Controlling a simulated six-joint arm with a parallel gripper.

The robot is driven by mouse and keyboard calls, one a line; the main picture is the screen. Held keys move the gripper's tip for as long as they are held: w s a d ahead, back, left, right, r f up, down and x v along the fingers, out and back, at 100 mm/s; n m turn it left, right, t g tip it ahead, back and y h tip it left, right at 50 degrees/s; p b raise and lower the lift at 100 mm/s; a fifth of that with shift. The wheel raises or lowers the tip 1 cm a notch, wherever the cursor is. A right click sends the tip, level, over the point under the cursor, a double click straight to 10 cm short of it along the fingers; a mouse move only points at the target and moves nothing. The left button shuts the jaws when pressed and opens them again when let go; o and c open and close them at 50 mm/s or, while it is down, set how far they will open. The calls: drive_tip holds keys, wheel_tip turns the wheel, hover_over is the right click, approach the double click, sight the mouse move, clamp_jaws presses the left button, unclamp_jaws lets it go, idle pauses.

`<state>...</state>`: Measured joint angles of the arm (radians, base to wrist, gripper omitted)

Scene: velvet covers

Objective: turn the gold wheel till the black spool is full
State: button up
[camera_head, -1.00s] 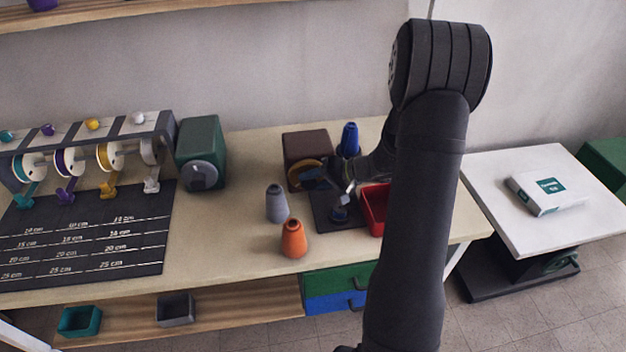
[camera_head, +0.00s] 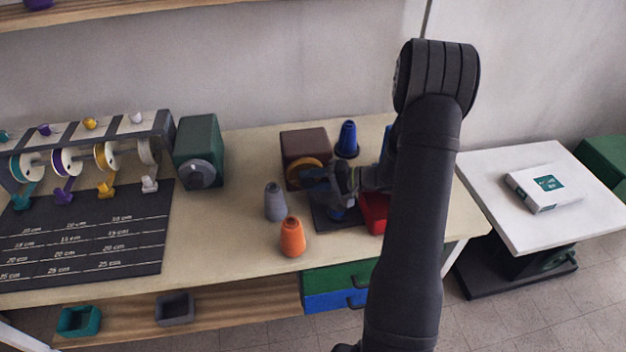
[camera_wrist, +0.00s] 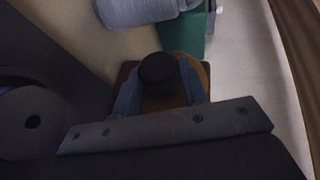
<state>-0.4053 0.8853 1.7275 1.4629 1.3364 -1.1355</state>
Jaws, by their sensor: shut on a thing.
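The gold wheel (camera_head: 302,170) is on the front of a brown box (camera_head: 303,142) in the head view, partly covered by my gripper. My gripper (camera_head: 318,178) is at the wheel's front. In the wrist view its fingers (camera_wrist: 160,95) are shut on a black knob (camera_wrist: 159,70) in front of the gold wheel (camera_wrist: 203,72). A small blue piece (camera_head: 337,213) shows on a dark plate (camera_head: 345,223) below my gripper, mostly hidden. I cannot tell whether it is thread on the black spool, or how full that spool is.
A grey cone (camera_head: 275,203) and an orange cone (camera_head: 292,238) stand left of the plate. A blue cone (camera_head: 347,139) stands behind, and a red bin (camera_head: 373,212) at right. A green box (camera_head: 200,150) and a rack of spools (camera_head: 95,155) are further left.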

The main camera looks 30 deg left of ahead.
drive_tip(key=o, duration=1)
drive_tip(key=shift+c, duration=0.2)
drive_tip(key=v, duration=1.7)
drive_tip(key=shift+d, duration=0.2)
